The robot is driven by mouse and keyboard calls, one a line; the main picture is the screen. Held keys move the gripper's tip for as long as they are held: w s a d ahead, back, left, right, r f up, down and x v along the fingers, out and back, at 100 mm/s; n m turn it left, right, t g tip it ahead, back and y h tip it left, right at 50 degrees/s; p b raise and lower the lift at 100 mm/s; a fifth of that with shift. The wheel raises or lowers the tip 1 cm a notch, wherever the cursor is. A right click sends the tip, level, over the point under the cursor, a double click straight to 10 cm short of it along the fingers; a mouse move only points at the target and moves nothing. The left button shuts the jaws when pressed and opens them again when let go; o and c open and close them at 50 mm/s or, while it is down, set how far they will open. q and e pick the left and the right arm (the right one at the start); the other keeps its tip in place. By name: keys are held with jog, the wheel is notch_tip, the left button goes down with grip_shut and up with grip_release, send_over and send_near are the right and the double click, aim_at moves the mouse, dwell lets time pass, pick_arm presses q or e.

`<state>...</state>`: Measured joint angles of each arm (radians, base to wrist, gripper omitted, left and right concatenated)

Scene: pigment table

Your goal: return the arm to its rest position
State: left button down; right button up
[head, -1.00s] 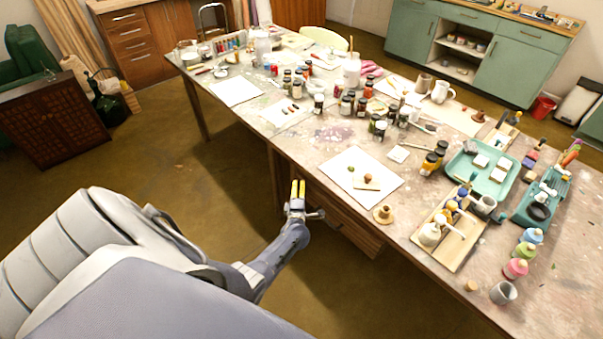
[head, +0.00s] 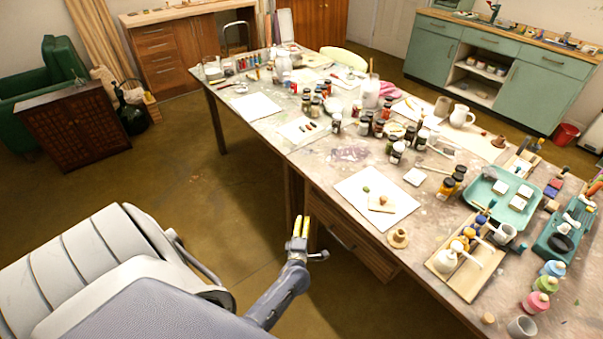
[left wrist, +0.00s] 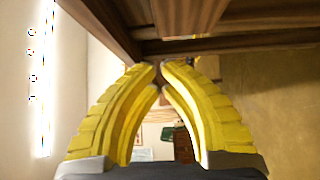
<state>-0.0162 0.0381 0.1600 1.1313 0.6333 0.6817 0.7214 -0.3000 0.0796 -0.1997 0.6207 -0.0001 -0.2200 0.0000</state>
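My left gripper (head: 300,228) has two yellow fingers and hangs at the near side of the work table (head: 350,153), by the table leg and the drawer front (head: 345,235). In the left wrist view its yellow fingers (left wrist: 160,75) come together at the tips, with nothing seen held between them. Wooden table parts (left wrist: 225,38) cross the top of that view. My left arm reaches in from the lower left of the head view. My right gripper is not in view.
The tabletop bears a white sheet (head: 352,188) with small items, a wooden tray (head: 440,262), a teal tray (head: 500,213) and several jars. The wooden drawers stick out near the gripper. Open floor (head: 190,195) lies to the left. A dark wooden cabinet (head: 75,125) stands beyond.

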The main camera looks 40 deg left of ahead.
pick_arm(q)
jog(key=s+d+f+m+g+h, duration=0.2)
jog(key=s+d+f+m+h, duration=0.1)
jog(key=s+d+f+m, duration=0.4)
jog(key=s+d+f+m+g+h, duration=0.1)
jog(key=s+d+f+m+h, duration=0.15)
jog(key=d+f+m, duration=0.4)
jog(key=s+d+f+m+g+h, duration=0.25)
jog(key=s+f+m+h, duration=0.2)
jog(key=f, duration=0.55)
jog(key=s+f+m+g, duration=0.2)
jog(key=s+f+m, duration=0.1)
jog(key=s, duration=0.9)
jog(key=s+d+f+m+g, duration=0.1)
jog(key=s+f+m+g, duration=0.2)
jog(key=s, duration=0.9)
jog(key=s+d+f+m+g, duration=0.1)
jog(key=s+f+m+g, duration=0.2)
jog(key=s+f, duration=0.4)
jog(key=s+m, duration=0.1)
jog(key=s, duration=0.4)
jog(key=shift+s+f, duration=0.3)
jog(key=shift+f, duration=0.1)
jog(key=shift+d, duration=0.1)
